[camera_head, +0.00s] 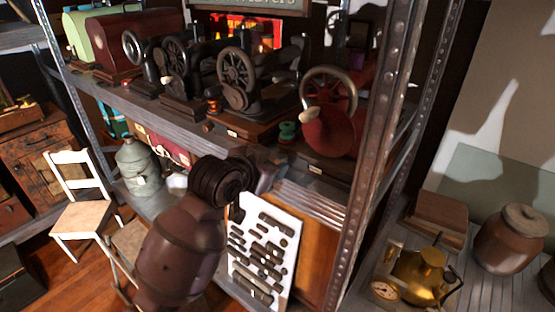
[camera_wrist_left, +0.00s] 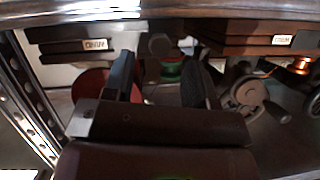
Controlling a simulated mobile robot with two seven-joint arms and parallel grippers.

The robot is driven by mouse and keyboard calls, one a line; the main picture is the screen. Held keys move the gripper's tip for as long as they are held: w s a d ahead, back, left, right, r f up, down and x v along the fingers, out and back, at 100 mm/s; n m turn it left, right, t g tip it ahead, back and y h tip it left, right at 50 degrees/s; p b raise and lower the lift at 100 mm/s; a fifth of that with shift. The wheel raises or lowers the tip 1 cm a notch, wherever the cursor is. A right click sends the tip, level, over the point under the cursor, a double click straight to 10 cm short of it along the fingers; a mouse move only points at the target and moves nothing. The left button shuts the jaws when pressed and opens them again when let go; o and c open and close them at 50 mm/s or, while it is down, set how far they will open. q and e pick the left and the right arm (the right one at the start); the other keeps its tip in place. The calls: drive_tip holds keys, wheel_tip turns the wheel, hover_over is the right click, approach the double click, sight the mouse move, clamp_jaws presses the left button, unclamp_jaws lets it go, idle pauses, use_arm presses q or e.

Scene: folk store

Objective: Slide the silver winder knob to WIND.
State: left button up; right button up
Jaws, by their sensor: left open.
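I cannot make out the silver winder knob or any WIND marking in either view. The red sewing machine (camera_head: 327,135) stands on the shelf with a large spoked handwheel (camera_head: 330,90) and a pale crank grip. A green thread spool (camera_head: 287,131) stands left of it. My left gripper (camera_head: 270,172) is just below and in front of the shelf edge, below the spool. In the wrist view the open fingers (camera_wrist_left: 163,82) are apart, with the green spool (camera_wrist_left: 172,70) seen beyond and between them. The red machine (camera_wrist_left: 92,85) shows behind the left finger. My right gripper is out of view.
A black sewing machine (camera_head: 245,90) stands left of the red one, with others further left. The rivetted post (camera_head: 378,130) rises close right of the red machine. A brass kettle (camera_head: 425,272) is lower right.

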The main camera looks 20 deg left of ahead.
sight(279, 161)
use_arm(q)
drive_tip(key=shift+x, duration=1.8)
drive_tip(key=shift+c, duration=0.2)
clamp_jaws()
